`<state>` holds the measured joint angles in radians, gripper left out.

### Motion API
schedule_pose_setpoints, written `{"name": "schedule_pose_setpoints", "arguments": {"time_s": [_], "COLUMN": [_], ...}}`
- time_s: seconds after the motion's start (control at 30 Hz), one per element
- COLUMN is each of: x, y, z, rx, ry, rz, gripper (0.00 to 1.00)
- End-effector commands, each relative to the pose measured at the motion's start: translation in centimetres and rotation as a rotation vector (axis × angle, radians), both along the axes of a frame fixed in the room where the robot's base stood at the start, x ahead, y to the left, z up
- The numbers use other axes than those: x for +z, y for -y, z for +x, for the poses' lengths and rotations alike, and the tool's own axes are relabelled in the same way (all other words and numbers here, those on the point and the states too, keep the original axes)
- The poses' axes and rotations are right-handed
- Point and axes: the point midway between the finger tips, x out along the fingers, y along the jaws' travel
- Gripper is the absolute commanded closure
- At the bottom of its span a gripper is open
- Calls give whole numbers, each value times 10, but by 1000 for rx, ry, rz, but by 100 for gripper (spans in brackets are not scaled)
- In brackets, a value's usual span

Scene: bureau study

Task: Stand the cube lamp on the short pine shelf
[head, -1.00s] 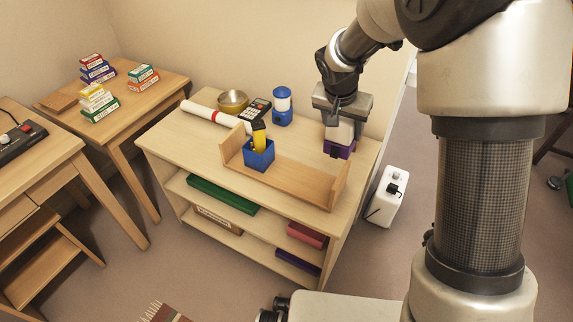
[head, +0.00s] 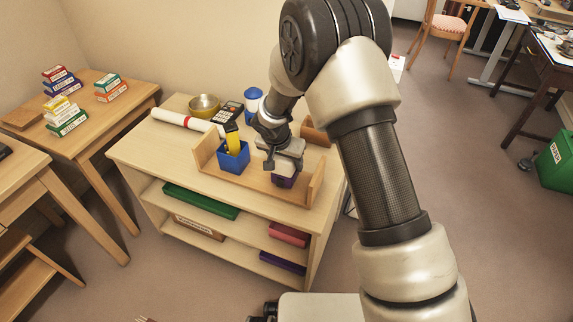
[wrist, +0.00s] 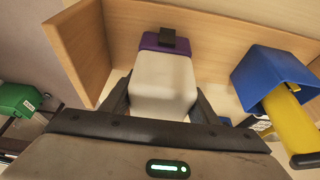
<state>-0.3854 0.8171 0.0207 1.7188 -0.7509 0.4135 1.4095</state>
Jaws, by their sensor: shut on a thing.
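The cube lamp has a white body (wrist: 163,82) and a purple base (head: 284,181) with a small black switch. My gripper (head: 281,165) is shut on its white body, which it mostly hides in the head view. The lamp is over the right part of the short pine shelf (head: 232,182), a low board with upright ends on top of the bookcase. I cannot tell whether the base touches the board. In the wrist view, the shelf's end panel (wrist: 78,45) is left of the lamp.
A blue cup (head: 232,156) with a yellow thing stands on the shelf, left of the lamp; it also shows in the wrist view (wrist: 250,75). Behind are a blue lantern (head: 252,105), a calculator (head: 231,110), a brass bowl (head: 204,106) and a white roll (head: 185,122).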

Motion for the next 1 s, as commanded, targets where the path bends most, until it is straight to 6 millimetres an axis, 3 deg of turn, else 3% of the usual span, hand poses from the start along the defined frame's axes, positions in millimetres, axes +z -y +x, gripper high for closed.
{"name": "schedule_pose_setpoints", "arguments": {"time_s": [0.47, 0.5, 0.57, 1.0], "x": [-11, -9, -9, 0], "y": [0, 0, 0, -1], "z": [1, 0, 0, -1], "rx": [-1, -1, -1, 0], "ry": [2, 1, 1, 3], "rz": [1, 1, 1, 1], "gripper": [75, 39, 29, 27]}}
